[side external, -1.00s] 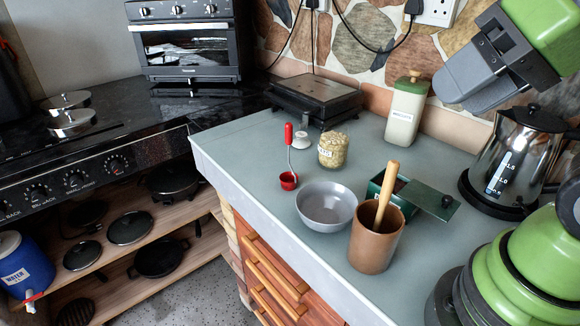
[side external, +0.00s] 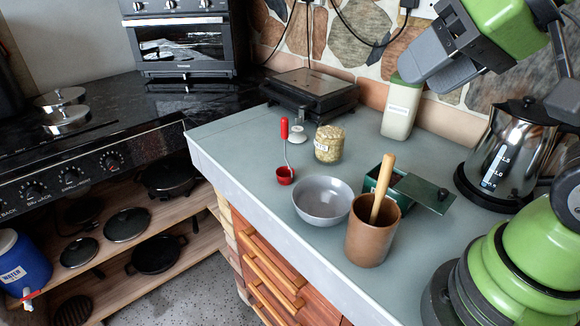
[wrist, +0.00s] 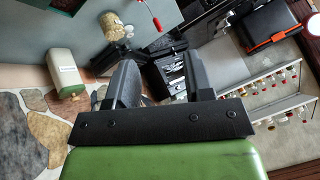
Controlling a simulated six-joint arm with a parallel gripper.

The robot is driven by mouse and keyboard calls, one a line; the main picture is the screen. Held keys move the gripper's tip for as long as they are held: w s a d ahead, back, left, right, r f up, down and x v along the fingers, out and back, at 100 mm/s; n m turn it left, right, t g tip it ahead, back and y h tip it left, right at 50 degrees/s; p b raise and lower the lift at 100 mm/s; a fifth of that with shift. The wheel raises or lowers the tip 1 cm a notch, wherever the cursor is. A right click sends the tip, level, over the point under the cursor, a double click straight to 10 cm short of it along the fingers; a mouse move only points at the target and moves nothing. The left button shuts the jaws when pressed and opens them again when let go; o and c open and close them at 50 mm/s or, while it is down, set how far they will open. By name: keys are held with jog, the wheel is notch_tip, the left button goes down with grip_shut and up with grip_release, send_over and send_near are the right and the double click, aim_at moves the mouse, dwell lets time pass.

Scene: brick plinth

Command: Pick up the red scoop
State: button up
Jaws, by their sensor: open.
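The red scoop rests on the grey counter (side external: 235,140). Its red handle (side external: 284,128) points up toward the back, a thin metal shaft joins it, and its small red cup (side external: 285,175) sits at the front. In the wrist view part of the scoop (wrist: 156,22) shows at the top edge; the rest is cut off. My gripper (side external: 432,72) is open and empty, high above the back right of the counter, well apart from the scoop. Its two dark fingers (wrist: 160,68) are spread in the wrist view.
Near the scoop are a grey bowl (side external: 323,216), a jar (side external: 329,145) and a white knob-like item (side external: 298,133). A brown cup with a wooden pestle (side external: 372,242), green box (side external: 376,182), cream canister (side external: 401,108) and kettle (side external: 498,160) stand to the right. A black appliance (side external: 312,93) is behind.

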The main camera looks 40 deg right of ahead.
jog(key=w+f+t+h, duration=0.1)
jog(key=w+f+t, duration=0.15)
jog(key=w, duration=0.85)
jog(key=n+t+h, duration=0.1)
jog(key=t+h, duration=0.1)
send_near(287, 127)
notch_tip(287, 127, up, 3)
jog(key=w, duration=0.2)
jog(key=f, duration=0.2)
jog(key=w+f+n, duration=0.1)
jog(key=f, duration=0.1)
jog(key=w+f+n+t, duration=0.1)
jog(key=shift+w+f, duration=0.15)
jog(key=shift+f, duration=0.25)
jog(key=shift+w+f, duration=0.2)
jog(key=shift+f, duration=0.05)
jog(key=shift+d+x, duration=0.15)
jog(key=shift+x, duration=1.6)
jog(key=shift+d+x, duration=0.1)
jog(key=shift+x, duration=1.65)
jog(key=shift+r, duration=0.15)
grip_shut()
